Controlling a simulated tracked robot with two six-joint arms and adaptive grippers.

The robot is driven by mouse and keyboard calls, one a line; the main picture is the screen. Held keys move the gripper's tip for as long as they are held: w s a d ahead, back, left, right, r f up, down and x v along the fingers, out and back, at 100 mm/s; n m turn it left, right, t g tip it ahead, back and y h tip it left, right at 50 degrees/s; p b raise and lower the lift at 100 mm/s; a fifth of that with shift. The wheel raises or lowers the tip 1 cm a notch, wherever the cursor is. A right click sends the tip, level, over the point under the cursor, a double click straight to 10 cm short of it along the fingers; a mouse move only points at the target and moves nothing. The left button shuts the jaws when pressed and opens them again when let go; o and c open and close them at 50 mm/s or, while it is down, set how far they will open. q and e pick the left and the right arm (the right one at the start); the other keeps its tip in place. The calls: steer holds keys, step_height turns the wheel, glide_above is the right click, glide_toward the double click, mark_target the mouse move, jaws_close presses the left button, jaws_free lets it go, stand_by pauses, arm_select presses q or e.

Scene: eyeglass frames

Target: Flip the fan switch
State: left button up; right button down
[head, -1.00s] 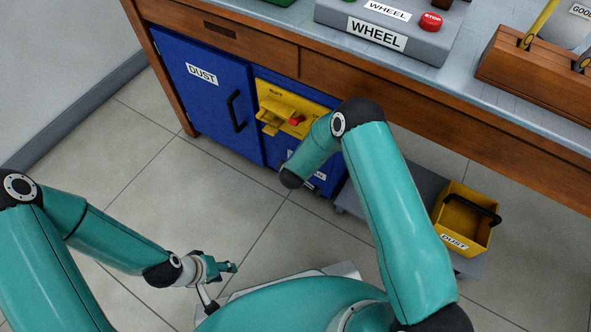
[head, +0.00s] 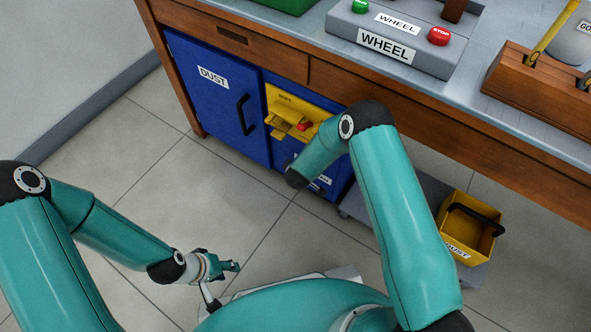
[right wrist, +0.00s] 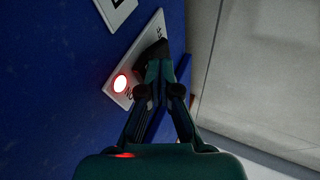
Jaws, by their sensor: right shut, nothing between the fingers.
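In the right wrist view a white plate (right wrist: 136,62) on a blue panel carries a black switch (right wrist: 153,50) and a glowing red lamp (right wrist: 120,83). My right gripper (right wrist: 166,66) is shut and empty. Its fingertips are at the black switch and partly cover it; I cannot tell whether they touch. In the head view my right forearm hides that gripper and most of the plate on the blue cabinet (head: 329,194). My left gripper (head: 231,266) hangs over the floor at lower left, far from the cabinet; its finger opening is unclear.
A blue DUST door (head: 220,105) and a yellow unit (head: 290,108) with a red knob (head: 305,125) sit under the bench. A yellow bin (head: 467,228) stands on a grey shelf at right. The WHEEL box (head: 390,35) is on the bench. Floor at left is clear.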

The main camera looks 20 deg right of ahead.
arm_select(q)
steer(key=r+p, duration=0.3)
steer(key=r, duration=0.1)
steer(key=r+p, duration=0.1)
steer(key=p, duration=0.1)
steer(key=shift+s+a+r+p, duration=0.1)
steer(key=shift+s+r+p, duration=0.25)
steer(key=shift+s+r, duration=0.05)
arm_select(e)
steer(key=a+v, duration=0.1)
steer(key=v, duration=1.2)
steer(key=shift+a+f, duration=0.2)
steer(key=shift+a, duration=0.1)
steer(key=shift+s, duration=0.2)
